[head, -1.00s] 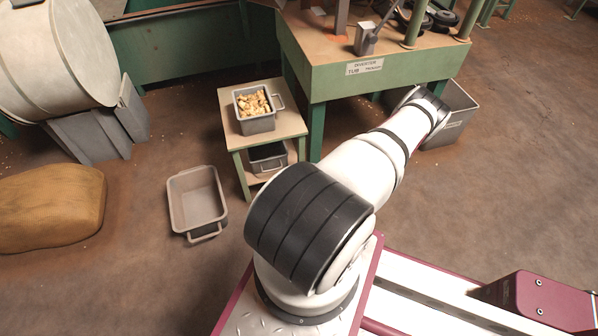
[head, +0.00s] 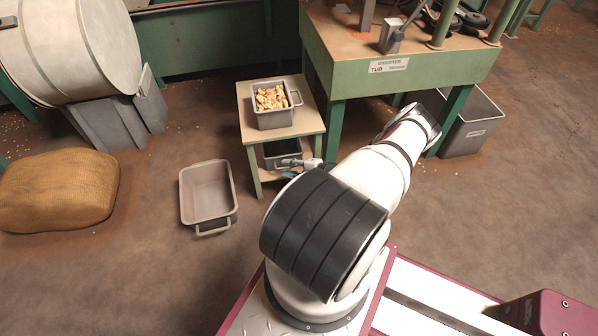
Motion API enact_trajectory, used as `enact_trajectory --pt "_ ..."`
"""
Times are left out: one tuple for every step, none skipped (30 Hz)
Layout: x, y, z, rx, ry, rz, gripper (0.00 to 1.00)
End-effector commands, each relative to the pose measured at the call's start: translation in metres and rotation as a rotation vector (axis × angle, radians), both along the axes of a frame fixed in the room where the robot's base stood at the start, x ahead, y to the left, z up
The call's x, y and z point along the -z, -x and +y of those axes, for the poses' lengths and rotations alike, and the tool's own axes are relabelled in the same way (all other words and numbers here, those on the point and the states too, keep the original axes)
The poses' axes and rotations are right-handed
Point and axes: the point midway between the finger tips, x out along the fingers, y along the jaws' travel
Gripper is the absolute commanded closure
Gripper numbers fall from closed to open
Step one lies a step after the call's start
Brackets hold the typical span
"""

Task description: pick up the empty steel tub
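A grey steel tub (head: 274,149) sits on the lower shelf of the small green stand. Its inside is dark and no nuts show in it; the shelf top and my arm hide part of it. My gripper (head: 288,163) shows small at the tub's near right rim, mostly hidden behind my arm. I cannot tell whether its fingers are apart or touch the tub. A similar grey tub (head: 273,119) full of pale nuts stands on the stand's top. An empty beige-grey tub (head: 187,207) with a front handle lies on the floor, left of the stand.
The stand's wooden top (head: 306,122) overhangs the shelf. A green bench (head: 410,78) with a sign stands behind right, beside a large grey bin (head: 462,145). A full sack (head: 60,190) lies left. The floor in front of the stand is mostly clear.

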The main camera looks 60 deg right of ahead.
Motion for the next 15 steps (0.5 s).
enact_trajectory --pt "0.0031 -0.0046 0.0002 -0.001 0.001 0.000 0.69" --pt "0.0038 -0.0067 0.0001 -0.001 0.001 0.000 0.69" --pt "0.0046 -0.0090 0.0000 0.000 0.001 0.000 0.69" --pt "0.0051 -0.0104 0.0000 0.000 0.000 0.000 0.69" --pt "0.0055 -0.0115 0.0000 0.000 0.000 0.000 0.69" --pt "0.0057 -0.0126 -0.0001 0.001 0.000 0.000 0.69" --pt "0.0059 -0.0132 0.0000 0.001 0.000 0.000 0.69" --pt "0.0059 -0.0135 -0.0001 0.001 0.000 0.000 0.69" --pt "0.0059 -0.0138 0.0000 0.001 0.000 0.000 0.69" --pt "0.0058 -0.0138 -0.0001 0.001 0.000 0.000 0.69" --pt "0.0058 -0.0138 -0.0001 0.001 0.000 0.000 0.69" --pt "0.0057 -0.0138 0.0000 0.001 -0.001 0.000 0.69" --pt "0.0056 -0.0137 0.0000 0.001 0.000 0.000 0.69" --pt "0.0056 -0.0137 0.0000 0.001 -0.001 0.000 0.69" --pt "0.0056 -0.0137 0.0000 0.001 -0.001 0.000 0.69"
